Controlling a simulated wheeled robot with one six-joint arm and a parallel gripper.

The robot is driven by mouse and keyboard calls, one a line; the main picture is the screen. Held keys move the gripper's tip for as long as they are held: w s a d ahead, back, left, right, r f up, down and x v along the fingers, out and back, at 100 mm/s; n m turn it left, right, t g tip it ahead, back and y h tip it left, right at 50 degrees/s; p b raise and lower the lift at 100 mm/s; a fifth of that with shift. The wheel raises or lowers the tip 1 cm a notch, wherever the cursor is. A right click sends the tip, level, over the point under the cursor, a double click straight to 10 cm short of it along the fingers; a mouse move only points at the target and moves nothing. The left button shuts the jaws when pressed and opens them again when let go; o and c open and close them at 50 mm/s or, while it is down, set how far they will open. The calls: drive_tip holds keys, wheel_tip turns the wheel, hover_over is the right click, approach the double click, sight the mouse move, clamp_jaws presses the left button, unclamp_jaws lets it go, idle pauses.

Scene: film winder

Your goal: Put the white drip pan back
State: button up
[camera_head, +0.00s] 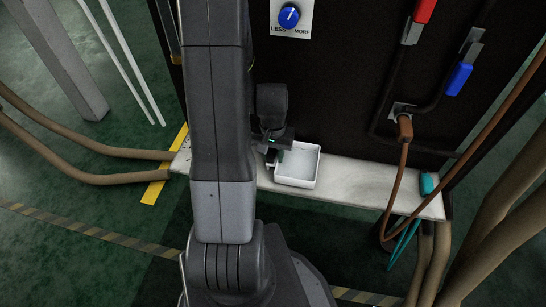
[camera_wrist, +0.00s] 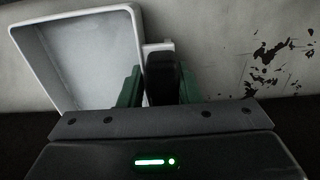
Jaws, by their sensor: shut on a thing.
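The white drip pan (camera_head: 298,166) is a shallow square tray on the pale ledge at the foot of the black machine. My gripper (camera_head: 272,157) is at its left side, shut on the pan's small side tab. In the wrist view the pan (camera_wrist: 88,62) fills the upper left, its empty grey inside showing. There my gripper's green fingers (camera_wrist: 160,87) close around the tab beside the pan's wall. The pan appears upright and at ledge level; I cannot tell whether it touches the ledge.
The pale ledge (camera_head: 360,185) has free room right of the pan and shows worn dark patches in the wrist view. A teal object (camera_head: 428,184) sits at its right end. A brown cable (camera_head: 400,165) hangs across it. Hoses run along both sides.

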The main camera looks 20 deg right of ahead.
drive_tip(key=shift+f, duration=0.45)
drive_tip(key=shift+w+d, duration=0.15)
drive_tip(key=shift+w, duration=0.1)
drive_tip(key=shift+s+r, duration=0.1)
drive_tip(key=shift+f, duration=0.2)
drive_tip(key=o, duration=1.1)
drive_tip(key=shift+r, duration=0.1)
wheel_tip(320, 180, up, 12)
drive_tip(key=p, duration=0.3)
drive_tip(key=shift+r, duration=0.15)
